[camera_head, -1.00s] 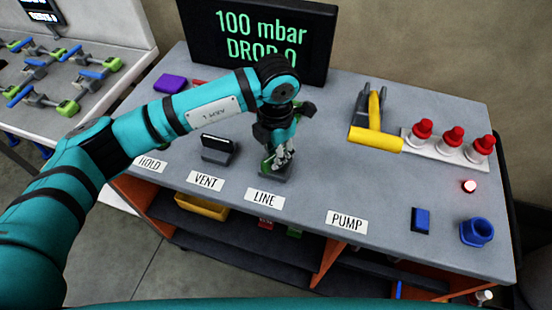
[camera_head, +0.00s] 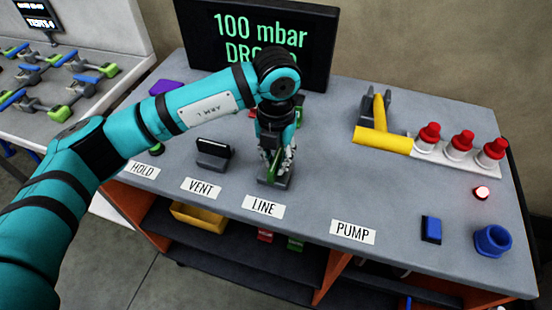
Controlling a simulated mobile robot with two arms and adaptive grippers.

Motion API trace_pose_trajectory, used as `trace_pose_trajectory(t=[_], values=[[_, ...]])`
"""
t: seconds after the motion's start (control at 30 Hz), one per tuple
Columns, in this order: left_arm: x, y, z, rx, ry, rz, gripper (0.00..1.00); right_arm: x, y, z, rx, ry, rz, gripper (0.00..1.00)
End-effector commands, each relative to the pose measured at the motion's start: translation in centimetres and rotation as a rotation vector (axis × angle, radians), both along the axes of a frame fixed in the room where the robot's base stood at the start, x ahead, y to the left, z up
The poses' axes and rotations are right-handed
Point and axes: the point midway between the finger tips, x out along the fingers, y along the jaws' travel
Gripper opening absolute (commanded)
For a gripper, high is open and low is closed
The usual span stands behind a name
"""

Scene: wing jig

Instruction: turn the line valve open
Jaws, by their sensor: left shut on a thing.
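The line valve (camera_head: 268,183) stands on the grey bench behind the white LINE label (camera_head: 263,207). It has a dark base and a green handle, partly hidden by my fingers. My left gripper (camera_head: 277,165) points down over the valve and is shut on its green handle. How far the handle is turned is hard to tell. The vent valve (camera_head: 213,153), with a black handle, stands to the left behind the VENT label (camera_head: 201,188). My right gripper is not in view.
A screen (camera_head: 315,45) at the back reads "100 mbar" and is partly covered by my arm.

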Motion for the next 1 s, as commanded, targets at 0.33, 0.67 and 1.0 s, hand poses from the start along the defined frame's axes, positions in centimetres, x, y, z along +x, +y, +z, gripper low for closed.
trace_pose_trajectory(t=[0.33, 0.67, 1.0], values=[[0.2, 0.0, 0.2, -0.002, -0.004, 0.009, 0.0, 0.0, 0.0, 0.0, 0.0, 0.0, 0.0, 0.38], [0.1, 0.0, 0.1, -0.002, -0.003, 0.007, 0.38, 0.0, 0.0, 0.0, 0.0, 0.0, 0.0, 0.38], [0.1, 0.0, 1.7, -0.002, -0.004, 0.006, 0.38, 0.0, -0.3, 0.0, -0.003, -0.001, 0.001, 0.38]])
